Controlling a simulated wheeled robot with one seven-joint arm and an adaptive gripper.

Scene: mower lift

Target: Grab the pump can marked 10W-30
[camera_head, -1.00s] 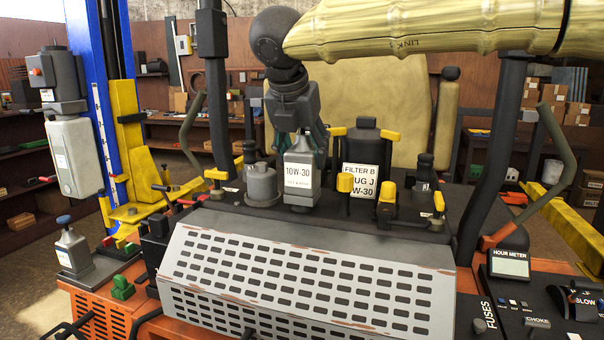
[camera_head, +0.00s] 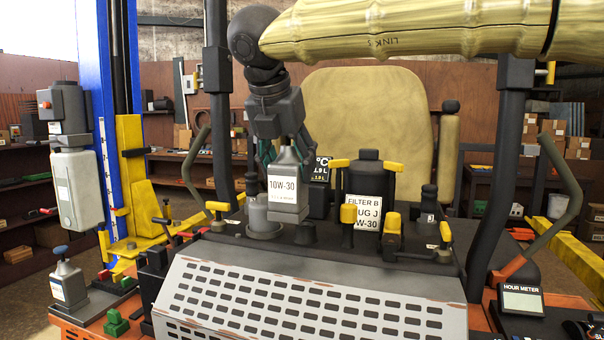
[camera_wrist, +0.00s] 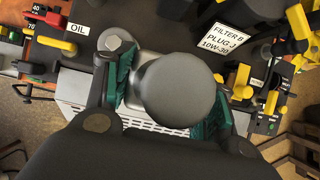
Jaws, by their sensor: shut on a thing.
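The grey pump can marked 10W-30 (camera_head: 288,191) hangs upright in my gripper (camera_head: 283,150), above the dark deck behind the perforated grey cover. The green finger pads close on both sides of its upper part. In the wrist view, my gripper (camera_wrist: 165,95) has one pad on each side of the can, and the can's round grey top (camera_wrist: 178,91) hides most of its body.
A placard reading FILTER B, PLUG J, 10W-30 (camera_head: 363,213) stands right of the can, among yellow-handled levers (camera_head: 349,214). A beige seat (camera_head: 366,115) is behind. Another pump can with a blue knob (camera_head: 69,285) stands far left. A blue lift post (camera_head: 119,70) rises at left.

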